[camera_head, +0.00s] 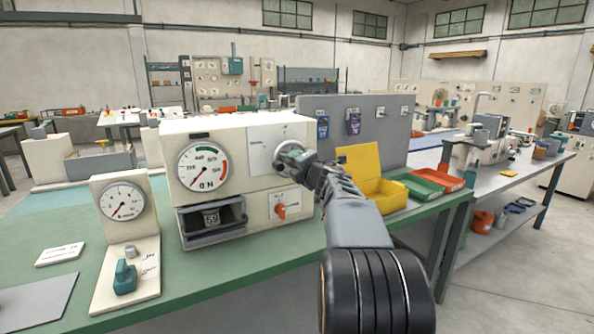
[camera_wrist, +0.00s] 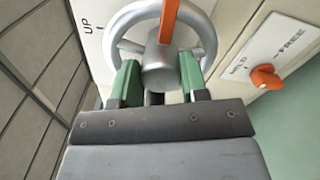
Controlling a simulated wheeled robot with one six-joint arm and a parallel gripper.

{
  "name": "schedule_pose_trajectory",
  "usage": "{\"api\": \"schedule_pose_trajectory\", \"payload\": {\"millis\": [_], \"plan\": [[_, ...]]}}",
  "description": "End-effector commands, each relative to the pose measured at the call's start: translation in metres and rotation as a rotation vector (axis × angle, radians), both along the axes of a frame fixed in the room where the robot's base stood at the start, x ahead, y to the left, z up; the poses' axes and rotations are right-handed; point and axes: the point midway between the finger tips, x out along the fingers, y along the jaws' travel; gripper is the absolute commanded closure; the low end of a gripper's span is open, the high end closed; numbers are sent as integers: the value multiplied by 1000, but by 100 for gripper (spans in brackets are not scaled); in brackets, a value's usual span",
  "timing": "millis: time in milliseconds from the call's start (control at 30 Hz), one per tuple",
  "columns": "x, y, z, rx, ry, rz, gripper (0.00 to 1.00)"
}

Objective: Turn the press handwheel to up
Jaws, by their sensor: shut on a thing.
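The press handwheel (camera_wrist: 204,26) is a grey metal ring with a round hub and an orange pointer bar across it. In the wrist view the orange bar runs from the hub to the top edge. The word UP (camera_wrist: 87,28) is on the white plate left of the wheel. My gripper (camera_wrist: 157,78) has green fingers on either side of the hub and is shut on the handwheel. In the head view the handwheel (camera_head: 289,156) is on the cream press front, partly hidden by my gripper and arm.
The press (camera_head: 240,132) has a dial gauge (camera_head: 203,167) at left and an orange knob (camera_head: 280,210) below the wheel, marked HOLD and FREE in the wrist view. A smaller gauge stand (camera_head: 124,203) is at left. Yellow, green and red bins (camera_head: 436,179) sit to the right.

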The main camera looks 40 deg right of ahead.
Motion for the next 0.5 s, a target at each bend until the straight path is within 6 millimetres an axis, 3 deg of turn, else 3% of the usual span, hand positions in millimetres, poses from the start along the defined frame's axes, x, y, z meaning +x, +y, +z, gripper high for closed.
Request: {"api": "schedule_pose_trajectory", "payload": {"millis": [500], "plan": [[0, 1, -1, -487, 64, 0, 83]]}}
